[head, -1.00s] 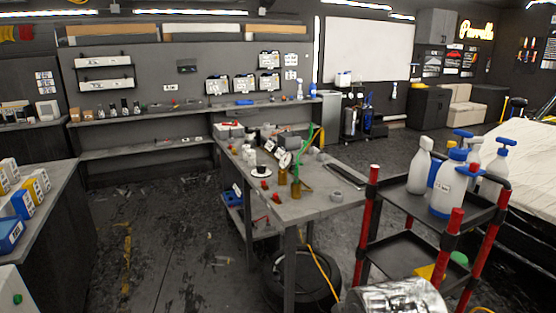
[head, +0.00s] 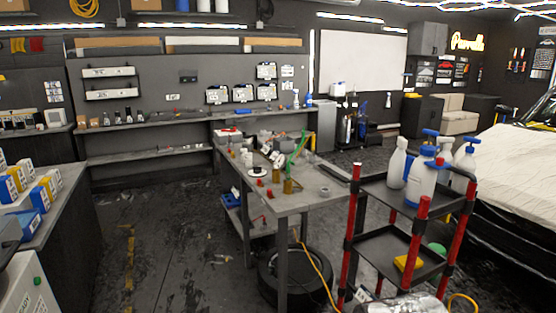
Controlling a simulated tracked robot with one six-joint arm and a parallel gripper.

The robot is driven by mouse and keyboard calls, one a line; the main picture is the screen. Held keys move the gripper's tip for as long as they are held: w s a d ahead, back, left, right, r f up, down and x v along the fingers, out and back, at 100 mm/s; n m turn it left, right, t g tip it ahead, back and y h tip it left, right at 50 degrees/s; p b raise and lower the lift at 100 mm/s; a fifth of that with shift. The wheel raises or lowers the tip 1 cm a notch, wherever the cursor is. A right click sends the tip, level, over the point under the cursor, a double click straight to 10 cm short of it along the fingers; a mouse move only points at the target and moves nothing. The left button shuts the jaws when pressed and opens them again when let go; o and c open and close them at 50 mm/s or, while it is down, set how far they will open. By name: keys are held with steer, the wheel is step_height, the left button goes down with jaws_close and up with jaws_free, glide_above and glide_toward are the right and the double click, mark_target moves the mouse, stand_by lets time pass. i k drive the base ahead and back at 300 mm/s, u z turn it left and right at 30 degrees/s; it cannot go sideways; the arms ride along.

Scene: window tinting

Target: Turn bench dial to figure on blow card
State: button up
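The grey workbench (head: 318,197) stands in the middle of the head view, with small items crowded on its top. A round white-faced piece (head: 257,170) with a dark centre lies near its left edge; I cannot tell whether it is the dial. A small white card (head: 276,157) stands among the items at the back, its print too small to read. I cannot tell whether it is the blow card. A green upright tool (head: 298,148) and brown bottles (head: 288,186) stand beside these. My gripper is not in view.
A red-posted trolley (head: 376,187) with spray bottles (head: 422,182) stands to the right of the bench. A tyre (head: 270,283) and an orange cable lie below the bench. A counter with boxes (head: 47,183) is at left. The floor (head: 175,240) between is mostly free, with scraps.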

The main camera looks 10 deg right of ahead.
mark_target(256, 169)
steer(key=u, duration=1.75)
steer(key=i, duration=1.2)
steer(key=z, duration=1.35)
